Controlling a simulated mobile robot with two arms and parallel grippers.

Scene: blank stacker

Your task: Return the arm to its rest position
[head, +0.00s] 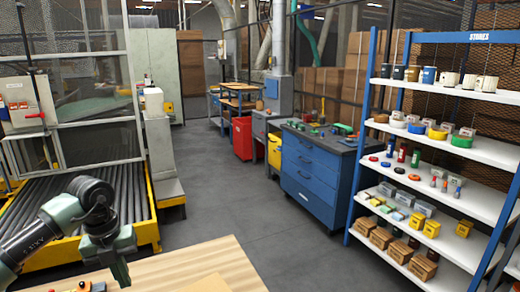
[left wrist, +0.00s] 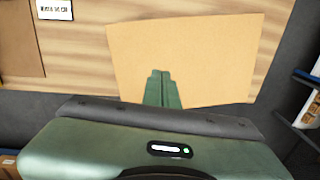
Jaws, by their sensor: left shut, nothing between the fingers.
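My left arm comes in from the left in the head view. It is bent, with the left gripper (head: 122,274) pointing down over the near wooden tabletop (head: 185,262). In the left wrist view the two green fingers (left wrist: 162,76) lie side by side, shut with nothing between them. Behind the fingertips in that view is a flat tan sheet (left wrist: 195,50) on the wooden surface (left wrist: 75,60). The gap between fingertips and sheet is hard to judge. My right gripper is not in view.
A roller conveyor (head: 95,195) with yellow frame stands at the left. A blue drawer cabinet (head: 310,180) and a stocked shelf rack (head: 460,152) stand at the right. The grey floor (head: 225,190) between them is clear. A white label (left wrist: 54,10) shows in the wrist view.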

